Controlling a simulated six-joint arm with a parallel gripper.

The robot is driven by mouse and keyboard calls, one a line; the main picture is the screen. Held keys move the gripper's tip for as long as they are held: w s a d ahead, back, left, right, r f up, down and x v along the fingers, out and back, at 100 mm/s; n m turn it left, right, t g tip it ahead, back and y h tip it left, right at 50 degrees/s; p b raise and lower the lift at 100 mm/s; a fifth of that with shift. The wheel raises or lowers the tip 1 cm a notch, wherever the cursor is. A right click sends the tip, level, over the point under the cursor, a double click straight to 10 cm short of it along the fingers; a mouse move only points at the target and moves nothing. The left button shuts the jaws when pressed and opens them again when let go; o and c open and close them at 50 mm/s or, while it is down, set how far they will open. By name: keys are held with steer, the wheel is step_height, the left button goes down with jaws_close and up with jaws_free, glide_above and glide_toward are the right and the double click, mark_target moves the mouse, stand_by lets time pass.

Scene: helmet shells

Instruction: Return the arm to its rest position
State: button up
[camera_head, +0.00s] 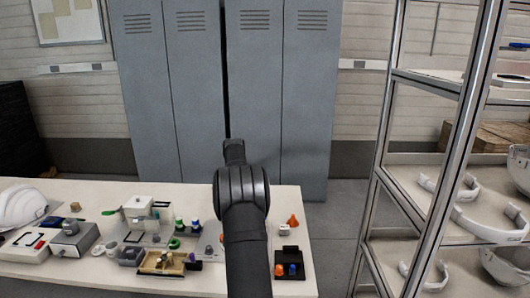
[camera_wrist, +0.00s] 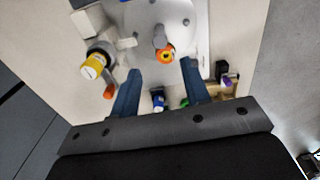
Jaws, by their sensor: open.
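My dark arm rises from the bottom middle of the head view, over the table (camera_head: 85,190). Its fingers cannot be made out there. In the wrist view my gripper (camera_wrist: 160,70) has two blue fingers spread apart with nothing held between them. The fingers point over the tabletop and its small parts. An orange-and-yellow round part (camera_wrist: 166,55) lies beyond the gap between the fingertips, apparently lower down. A yellow-and-white cylinder (camera_wrist: 93,66) is left of the left finger.
A white helmet shell (camera_head: 20,207) sits at the table's left end. A wooden tray (camera_head: 148,268), an orange cone (camera_head: 293,221) and a black tray (camera_head: 290,274) with coloured pieces are near my arm. A metal-framed shelf (camera_head: 427,80) stands right, grey lockers (camera_head: 190,100) behind.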

step_height(320, 180, down, 14)
steer(key=shift+f, duration=0.1)
stand_by(0.5)
step_height(320, 180, up, 18)
step_height(320, 180, down, 17)
steer(key=shift+f, duration=0.5)
steer(key=m, duration=0.9)
steer(key=shift+m, duration=0.4)
steer(key=shift+n, duration=0.3)
